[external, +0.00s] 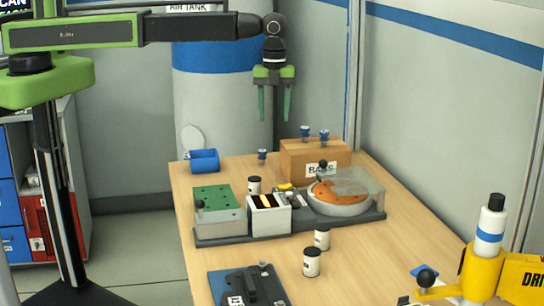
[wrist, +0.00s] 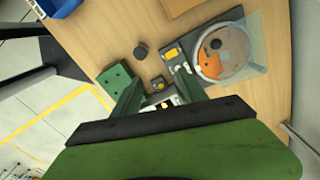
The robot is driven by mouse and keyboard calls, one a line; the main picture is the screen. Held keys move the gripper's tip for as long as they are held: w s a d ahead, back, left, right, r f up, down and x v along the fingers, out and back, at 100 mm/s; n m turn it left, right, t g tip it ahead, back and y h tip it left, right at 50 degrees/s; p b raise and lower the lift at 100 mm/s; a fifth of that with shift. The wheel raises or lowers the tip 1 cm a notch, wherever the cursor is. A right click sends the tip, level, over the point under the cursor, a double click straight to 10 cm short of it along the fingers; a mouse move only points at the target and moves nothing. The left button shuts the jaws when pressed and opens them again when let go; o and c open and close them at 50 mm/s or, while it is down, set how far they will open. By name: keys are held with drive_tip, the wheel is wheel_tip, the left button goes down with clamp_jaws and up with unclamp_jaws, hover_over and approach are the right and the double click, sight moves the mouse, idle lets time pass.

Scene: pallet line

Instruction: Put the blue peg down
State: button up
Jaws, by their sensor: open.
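Blue-topped pegs show in the external view: one stands on the table (external: 262,155) beside the carton, and two more, a left peg (external: 305,132) and a right peg (external: 324,135), stand upright at the top of the carton (external: 300,158). I cannot tell which of them the task means. My gripper (external: 274,118) points down, open and empty, high above the back of the table. In the wrist view my gripper (wrist: 159,75) shows its two green fingers spread apart, over the fixture area. No peg can be made out clearly there.
A grey fixture tray (external: 375,218) holds a green-topped block (external: 212,195), a white box (external: 268,222) and a round dish (external: 340,207) with a clear cover. A blue bin (external: 205,160) stands back left.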

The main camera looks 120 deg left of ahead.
drive_tip(key=s+d+n, duration=0.4)
drive_tip(key=s+d, duration=0.1)
drive_tip(key=d, duration=0.6)
drive_tip(key=s+d+n, duration=0.4)
drive_tip(key=s+d, duration=0.1)
drive_tip(key=d, duration=0.6)
drive_tip(key=s+d+n, duration=0.4)
drive_tip(key=s+d, duration=0.1)
drive_tip(key=d, duration=0.7)
drive_tip(key=shift+w, duration=0.1)
wheel_tip(320, 180, down, 16)
drive_tip(key=b, duration=1.6)
drive_tip(key=shift+r+p, duration=0.3)
drive_tip(key=shift+r, duration=0.05)
drive_tip(key=shift+c, duration=0.7)
